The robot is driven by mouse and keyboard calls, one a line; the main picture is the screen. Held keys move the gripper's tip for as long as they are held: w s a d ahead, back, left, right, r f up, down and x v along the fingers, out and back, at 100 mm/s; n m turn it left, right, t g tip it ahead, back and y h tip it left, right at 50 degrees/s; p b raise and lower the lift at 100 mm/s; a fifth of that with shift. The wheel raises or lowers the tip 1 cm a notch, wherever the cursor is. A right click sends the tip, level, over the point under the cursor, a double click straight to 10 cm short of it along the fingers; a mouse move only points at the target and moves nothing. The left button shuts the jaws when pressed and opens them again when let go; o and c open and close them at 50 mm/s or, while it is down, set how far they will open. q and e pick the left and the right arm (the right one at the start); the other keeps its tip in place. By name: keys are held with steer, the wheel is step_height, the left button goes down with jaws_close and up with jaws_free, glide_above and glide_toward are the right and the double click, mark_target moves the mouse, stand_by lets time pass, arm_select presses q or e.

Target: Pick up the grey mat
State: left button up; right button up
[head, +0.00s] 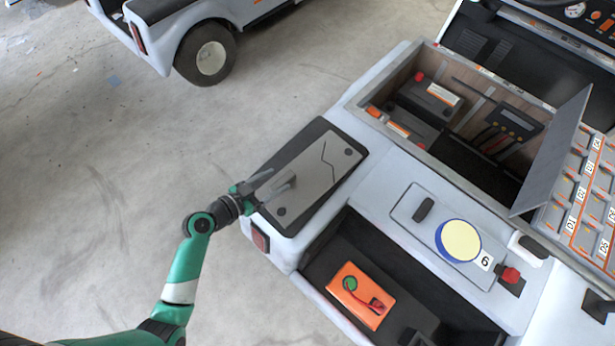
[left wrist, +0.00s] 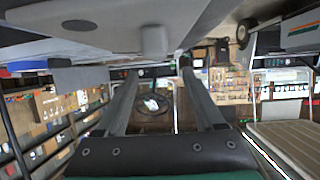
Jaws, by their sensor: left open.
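The grey mat (head: 325,166) is a flat grey sheet with a dark zigzag line and two dark round spots. It lies in a black-edged recess (head: 356,157) on the rear corner of the light cart. My left gripper (head: 281,183) is at the near left edge of the mat in the head view, its fingers overlapping the mat. It is open with nothing between its fingers. In the left wrist view the two fingers (left wrist: 160,78) are spread apart. I cannot tell whether they touch the mat. My right gripper is not in view.
An open compartment (head: 420,62) with batteries and a meter is at the upper right. Its grey lid (head: 556,152) stands raised. A lower bay holds an orange case (head: 360,295). A yellow disc (head: 460,240) sits on the cart top.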

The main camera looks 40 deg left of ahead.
mark_target(290, 174)
arm_select(q)
steer(key=shift+x, duration=0.8)
steer(key=b+x, duration=0.1)
steer(key=x, duration=0.1)
steer(key=b+x, duration=0.1)
steer(key=x, duration=0.2)
steer(key=shift+s+d+f, duration=0.1)
steer(key=shift+s+f, duration=0.05)
steer(key=shift+f, duration=0.15)
jaws_close()
steer(key=shift+r, duration=0.1)
stand_by(0.4)
